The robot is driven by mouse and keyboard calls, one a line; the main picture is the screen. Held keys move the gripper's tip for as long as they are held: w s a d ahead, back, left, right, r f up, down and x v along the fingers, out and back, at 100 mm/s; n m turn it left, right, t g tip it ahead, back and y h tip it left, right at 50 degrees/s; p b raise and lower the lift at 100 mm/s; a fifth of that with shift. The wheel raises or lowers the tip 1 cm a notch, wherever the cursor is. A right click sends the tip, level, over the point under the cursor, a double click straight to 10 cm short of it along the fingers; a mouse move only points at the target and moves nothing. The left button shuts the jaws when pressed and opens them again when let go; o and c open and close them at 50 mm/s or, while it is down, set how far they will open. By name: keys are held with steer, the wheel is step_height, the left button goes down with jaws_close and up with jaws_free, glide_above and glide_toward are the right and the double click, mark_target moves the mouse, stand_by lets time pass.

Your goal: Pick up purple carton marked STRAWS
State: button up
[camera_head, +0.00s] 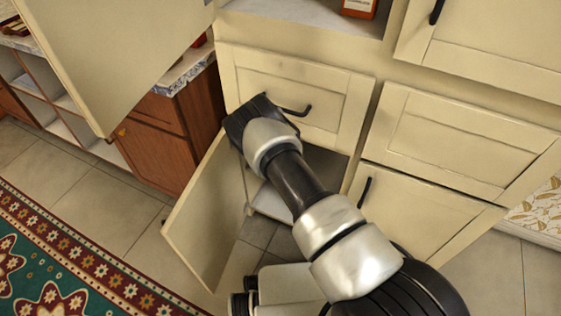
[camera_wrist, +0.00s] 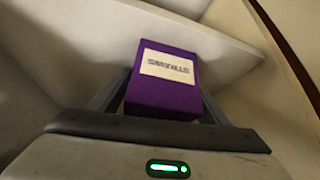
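In the wrist view the purple carton (camera_wrist: 165,95) lies between the two dark fingers of my gripper (camera_wrist: 168,85). Its pale label (camera_wrist: 167,67) faces the camera, with dark lettering that reads upside down. The fingers run along the carton's left and right sides, close against them. Whether they press on it or a thin gap remains cannot be made out. In the head view my gripper and the carton are hidden by my arm and the cabinet.
A pale board (camera_wrist: 225,45) lies just beyond the carton. In the head view a cupboard door (camera_head: 203,215) stands open left of my arm, under a closed drawer (camera_head: 325,105). Another open door (camera_head: 110,50) hangs at upper left. Tiled floor (camera_head: 105,210) and a patterned rug (camera_head: 65,265) are at left.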

steer(key=c, duration=0.9)
steer(key=shift+r, duration=0.1)
